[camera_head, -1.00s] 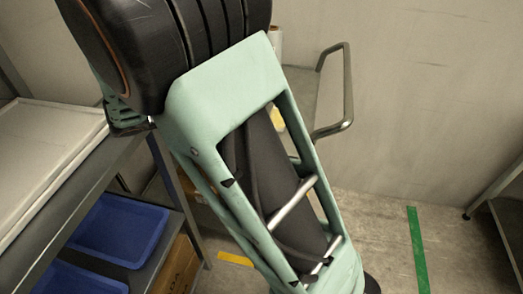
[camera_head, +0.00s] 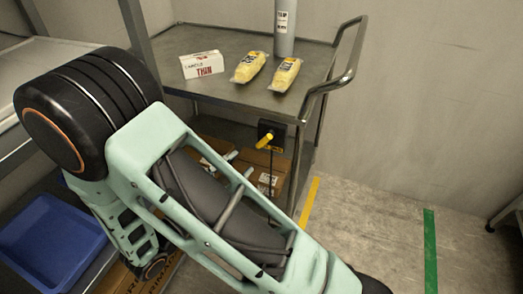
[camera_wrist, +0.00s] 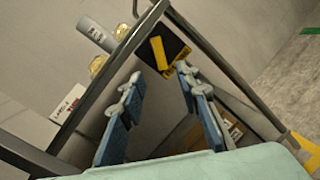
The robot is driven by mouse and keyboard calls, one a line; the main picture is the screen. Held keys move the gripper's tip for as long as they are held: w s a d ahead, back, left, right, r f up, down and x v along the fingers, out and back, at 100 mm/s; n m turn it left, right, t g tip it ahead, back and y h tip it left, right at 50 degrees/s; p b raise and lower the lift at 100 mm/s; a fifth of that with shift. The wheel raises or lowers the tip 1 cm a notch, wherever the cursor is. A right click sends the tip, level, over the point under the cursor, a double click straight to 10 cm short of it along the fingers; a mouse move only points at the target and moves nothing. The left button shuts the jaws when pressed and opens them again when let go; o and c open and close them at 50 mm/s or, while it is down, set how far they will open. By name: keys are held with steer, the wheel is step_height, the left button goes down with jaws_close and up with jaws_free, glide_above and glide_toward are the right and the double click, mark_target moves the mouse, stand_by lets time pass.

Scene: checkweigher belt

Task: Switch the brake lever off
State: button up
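The brake lever (camera_head: 264,141) is a short yellow handle on a black box (camera_head: 275,130) fixed to the near side of a metal cart, below its top. In the head view the handle points out and down to the left. In the wrist view the black box (camera_wrist: 171,44) and yellow parts, with the lever (camera_wrist: 160,53) among them, show just beyond the fingertips. My gripper (camera_wrist: 160,82) has blue-padded fingers spread wide with nothing between them. It appears apart from the lever. The head view does not show my fingers; my arm fills its lower middle.
The cart top (camera_head: 215,92) carries a white box (camera_head: 201,65), two yellow packs (camera_head: 249,67) and a grey cylinder (camera_head: 285,28). Its handle (camera_head: 345,75) juts out right. Cardboard boxes (camera_head: 262,170) sit on the lower shelf. A blue bin (camera_head: 50,240) is at left.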

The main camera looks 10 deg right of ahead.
mark_target(260, 144)
steer(key=b+x, duration=0.1)
steer(key=x, duration=0.8)
steer(key=shift+w+d+b, duration=0.1)
steer(key=shift+d+b, duration=0.05)
steer(key=shift+b, duration=0.15)
jaws_close()
